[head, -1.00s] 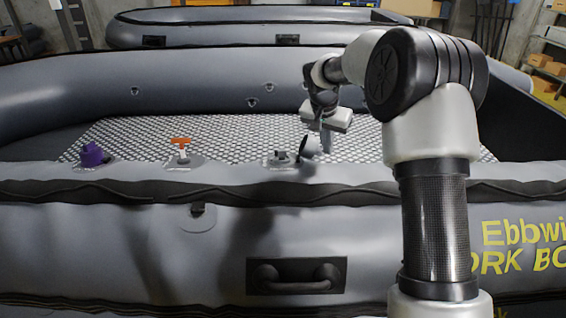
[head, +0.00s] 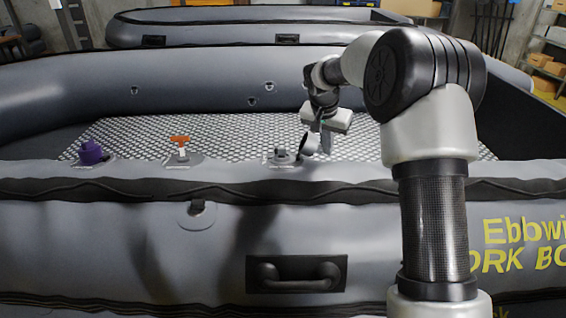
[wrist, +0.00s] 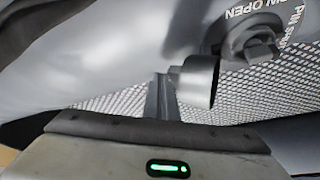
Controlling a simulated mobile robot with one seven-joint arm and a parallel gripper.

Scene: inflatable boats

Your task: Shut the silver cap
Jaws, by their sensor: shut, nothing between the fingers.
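The silver cap (head: 309,144) stands open, tipped up on its edge at the right of its valve (head: 281,157) on the near tube. In the wrist view the cap (wrist: 199,82) is a grey cup shape below the round valve (wrist: 253,40), which has a square-ended pin and white lettering reading "PIN OPEN" and "PIN SHUT". My gripper (head: 323,140) is shut and empty, just right of the cap. Its fingers (wrist: 160,98) show close beside the cap in the wrist view. I cannot tell whether they touch it.
A purple cap (head: 91,153) and an orange T-handle (head: 180,143) sit further left along the near tube. A dark carry handle (head: 295,274) is on the tube's side. The patterned floor (head: 230,137) behind is clear. Another boat (head: 230,30) stands behind.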

